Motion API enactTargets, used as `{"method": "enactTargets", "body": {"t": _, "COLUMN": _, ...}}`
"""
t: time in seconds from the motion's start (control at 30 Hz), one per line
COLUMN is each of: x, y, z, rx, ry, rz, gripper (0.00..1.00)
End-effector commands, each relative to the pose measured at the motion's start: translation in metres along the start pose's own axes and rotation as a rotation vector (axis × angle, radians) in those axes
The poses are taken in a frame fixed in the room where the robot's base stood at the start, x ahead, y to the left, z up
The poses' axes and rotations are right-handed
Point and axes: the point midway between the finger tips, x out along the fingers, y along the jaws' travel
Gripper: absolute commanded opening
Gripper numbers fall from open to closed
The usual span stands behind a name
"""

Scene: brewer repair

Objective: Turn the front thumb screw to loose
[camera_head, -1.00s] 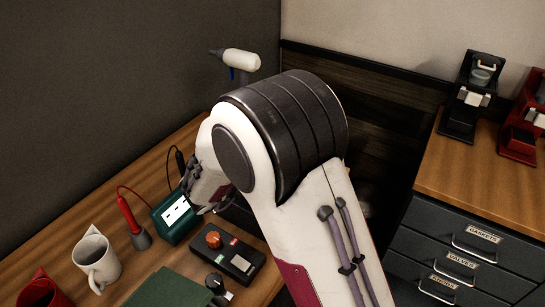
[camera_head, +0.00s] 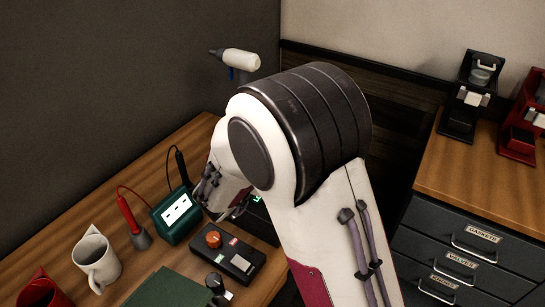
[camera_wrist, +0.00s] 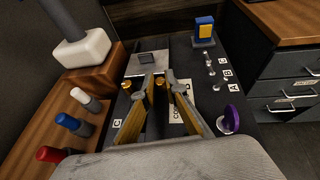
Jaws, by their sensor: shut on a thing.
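In the wrist view, my gripper (camera_wrist: 164,85) reaches in with two grey and yellow fingers over a dark panel. Its tips are closed around a small brass thumb screw (camera_wrist: 160,83). A second brass screw (camera_wrist: 126,86) stands on the panel just to the left, apart from the fingers. I cannot tell from any marking which one is the front screw, or how far the held one is turned. In the head view my arm hides the fingertips and the screws.
A purple knob (camera_wrist: 229,117) and several small posts (camera_wrist: 209,62) lie right of the fingers. White, blue and red handles (camera_wrist: 68,121) stand on the left. In the head view, a control box (camera_head: 228,254), green meter (camera_head: 176,213) and white mug (camera_head: 96,260) stand nearby.

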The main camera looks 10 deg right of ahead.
Motion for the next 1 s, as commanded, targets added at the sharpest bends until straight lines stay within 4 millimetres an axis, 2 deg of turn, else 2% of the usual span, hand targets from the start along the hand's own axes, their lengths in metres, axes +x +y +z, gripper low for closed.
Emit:
{"method": "enactTargets", "body": {"t": 0.4, "x": 0.0007, "y": -0.002, "z": 0.0041, "rx": -0.044, "ry": -0.008, "rz": 0.113, "gripper": 0.0}}
{"method": "enactTargets", "body": {"t": 0.83, "x": -0.0001, "y": -0.0017, "z": 0.004, "rx": -0.05, "ry": -0.007, "rz": 0.13, "gripper": 0.0}}
{"method": "enactTargets", "body": {"t": 0.87, "x": -0.0001, "y": -0.0017, "z": 0.004, "rx": -0.05, "ry": -0.007, "rz": 0.13, "gripper": 0.19}}
{"method": "enactTargets", "body": {"t": 1.0, "x": -0.0002, "y": -0.0018, "z": 0.0027, "rx": -0.051, "ry": -0.005, "rz": 0.13, "gripper": 0.19}}
